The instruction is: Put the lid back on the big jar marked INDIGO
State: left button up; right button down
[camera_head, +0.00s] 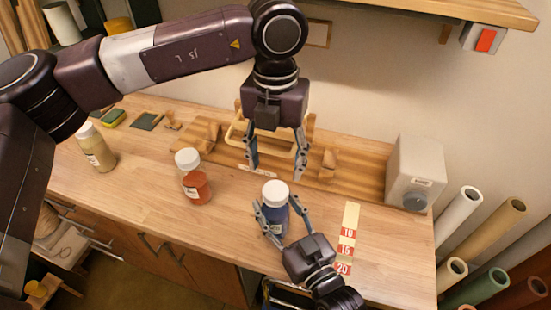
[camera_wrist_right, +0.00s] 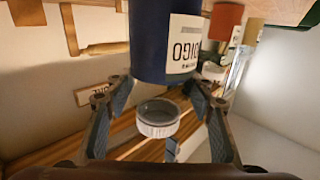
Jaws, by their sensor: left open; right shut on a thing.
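The blue INDIGO jar (camera_head: 277,221) stands upright near the table's front edge. In the right wrist view the jar (camera_wrist_right: 160,40) appears upside down, part of its label readable. The white lid (camera_head: 275,190) is on top of it; the lid (camera_wrist_right: 158,122) also shows in the wrist view, past a see-through band. I cannot tell how firmly it is seated. My right gripper (camera_head: 279,220) is shut on the jar's sides from the front. My left gripper (camera_head: 276,171) is open and empty, fingers pointing down, just above and behind the lid.
An orange-red jar (camera_head: 197,187) with a white lid stands left of the indigo jar; a cream-coloured jar (camera_head: 97,150) is farther left. Behind are a wooden rack (camera_head: 329,162) and a grey box with a knob (camera_head: 413,172). A numbered strip (camera_head: 348,240) lies to the right.

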aim_at(275, 190)
pick_arm(q)
notch_tip(275, 190, down, 8)
jog(key=shift+r, duration=0.15)
dwell(0.4)
jog(key=c, duration=1.2)
jog(key=m, duration=0.5)
jog(key=shift+m, duration=0.3)
jog(key=m, duration=0.5)
jog(key=shift+m, duration=0.4)
jog(key=o, duration=1.4)
jog(key=shift+c, duration=0.2)
notch_tip(275, 190, up, 12)
